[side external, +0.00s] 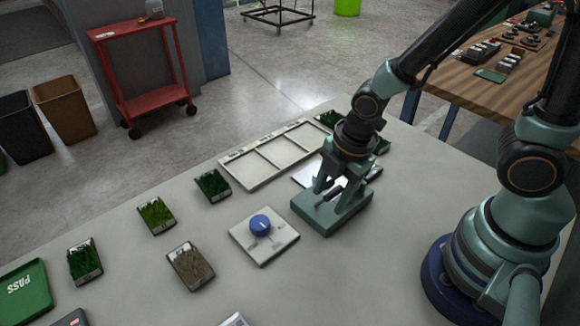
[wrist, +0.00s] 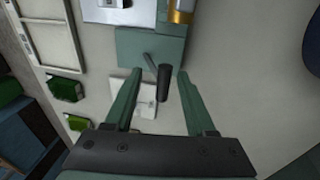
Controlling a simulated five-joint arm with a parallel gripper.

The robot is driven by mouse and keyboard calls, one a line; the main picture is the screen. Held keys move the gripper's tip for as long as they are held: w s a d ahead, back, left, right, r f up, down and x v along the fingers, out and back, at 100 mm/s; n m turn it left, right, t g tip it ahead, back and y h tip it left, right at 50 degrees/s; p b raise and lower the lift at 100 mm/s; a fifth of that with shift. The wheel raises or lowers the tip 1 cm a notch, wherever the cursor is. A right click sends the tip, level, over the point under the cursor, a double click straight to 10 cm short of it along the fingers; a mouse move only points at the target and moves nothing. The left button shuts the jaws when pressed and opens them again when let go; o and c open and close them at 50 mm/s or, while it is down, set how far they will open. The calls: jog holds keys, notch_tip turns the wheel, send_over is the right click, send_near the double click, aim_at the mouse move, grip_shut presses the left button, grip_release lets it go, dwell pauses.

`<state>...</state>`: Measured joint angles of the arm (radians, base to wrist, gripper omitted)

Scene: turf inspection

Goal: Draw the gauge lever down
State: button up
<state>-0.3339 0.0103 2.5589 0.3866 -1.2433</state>
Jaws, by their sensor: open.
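The gauge is a green block-like base (side external: 318,214) on the table, also seen at the top of the wrist view (wrist: 140,46). Its lever, a thin arm ending in a dark cylindrical grip (wrist: 163,84), shows in the wrist view, slanting from the base toward my gripper. My gripper (wrist: 159,76) is open, with one green finger on each side of the grip and visible gaps between. In the side view my gripper (side external: 335,187) is pointed down over the gauge and hides part of the lever. I cannot tell their height difference.
A white plate with a blue knob (side external: 261,225) stands just left of the gauge. A white compartment tray (side external: 235,174) and a bright flat plate (side external: 306,176) lie behind. Several turf samples (side external: 156,215) and a green PASS tray (side external: 25,292) are at left.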

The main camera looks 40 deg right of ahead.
grip_shut()
jog(key=shift+s+f, duration=0.15)
jog(key=shift+s, duration=0.1)
dwell(1.2)
